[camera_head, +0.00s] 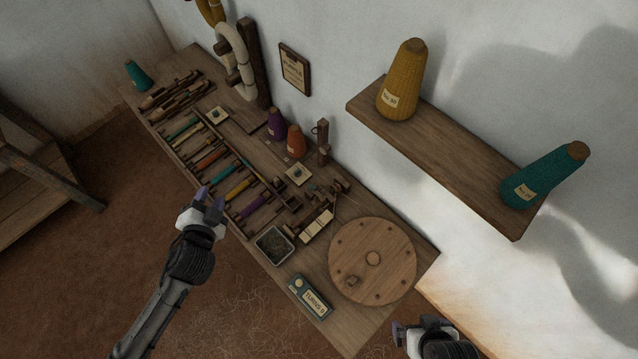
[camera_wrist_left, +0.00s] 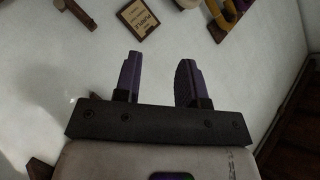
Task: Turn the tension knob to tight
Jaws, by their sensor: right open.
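I cannot pick out the tension knob with certainty. In the head view, a small wooden winding device with a pale labelled strip (camera_head: 318,222) stands on the bench beside a large round wooden disc (camera_head: 372,260). My left gripper (camera_head: 208,198) is open and empty near the bench's front edge, left of the winding device. Its parted fingers also show in the left wrist view (camera_wrist_left: 160,65), with the wall beyond. My right gripper (camera_head: 402,334) is open at the bottom, beyond the bench's near right corner.
The bench (camera_head: 345,325) carries a rack of coloured bobbins (camera_head: 222,175), a dark metal tray (camera_head: 274,244) and a turns counter box (camera_head: 309,297). Purple (camera_head: 276,124) and orange (camera_head: 296,141) cones stand behind. A wall shelf (camera_head: 450,150) with two yarn cones overhangs the right.

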